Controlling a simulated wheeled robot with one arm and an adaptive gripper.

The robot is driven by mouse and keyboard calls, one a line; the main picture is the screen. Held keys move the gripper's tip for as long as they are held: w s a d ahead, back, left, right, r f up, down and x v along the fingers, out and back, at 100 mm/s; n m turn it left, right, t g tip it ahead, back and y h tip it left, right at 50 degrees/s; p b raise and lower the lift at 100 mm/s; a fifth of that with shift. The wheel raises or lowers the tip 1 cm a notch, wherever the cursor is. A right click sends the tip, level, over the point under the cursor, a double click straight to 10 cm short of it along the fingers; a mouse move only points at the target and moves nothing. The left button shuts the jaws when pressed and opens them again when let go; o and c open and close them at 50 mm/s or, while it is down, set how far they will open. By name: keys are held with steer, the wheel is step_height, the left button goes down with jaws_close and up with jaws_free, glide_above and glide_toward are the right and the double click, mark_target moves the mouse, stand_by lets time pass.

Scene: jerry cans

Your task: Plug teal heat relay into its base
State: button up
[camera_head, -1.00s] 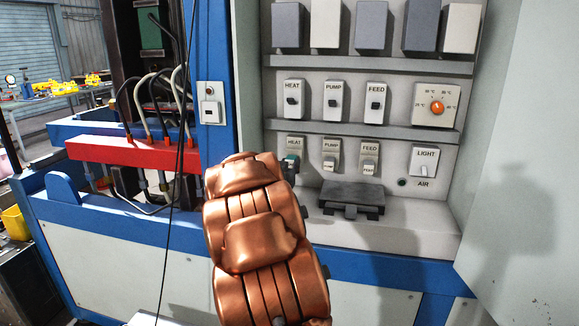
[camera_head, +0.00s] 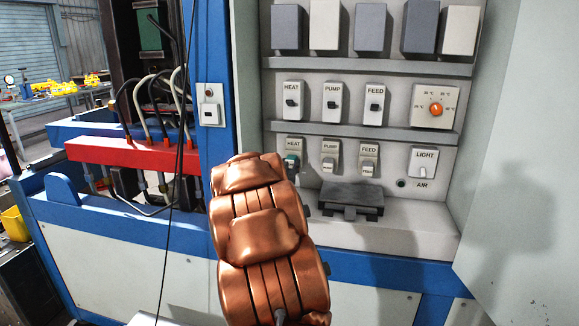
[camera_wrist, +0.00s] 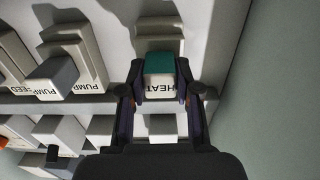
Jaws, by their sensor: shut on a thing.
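The teal heat relay (camera_wrist: 160,65) has a white face lettered HEAT, upside down in the wrist view. My gripper (camera_wrist: 160,92) is shut on it, with a dark finger on either side. Its pale base (camera_wrist: 158,32) shows just behind the relay. I cannot tell whether the relay is fully seated or slightly apart from it. In the head view the teal relay (camera_head: 292,160) shows at the HEAT place, left end of the lower row, below the HEAT label. My copper-coloured arm hides most of my gripper there.
The PUMP block (camera_head: 329,163) and FEED block (camera_head: 367,166) stand right of the HEAT place. A shelf (camera_head: 360,133) runs above them. A dark grey stand (camera_head: 350,197) lies below, and a LIGHT switch (camera_head: 423,164) is further right. A blue post (camera_head: 217,120) borders the left.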

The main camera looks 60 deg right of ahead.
stand_by(0.4)
steer(key=o, duration=1.2)
steer(key=shift+c, duration=0.2)
steer(key=v, duration=1.2)
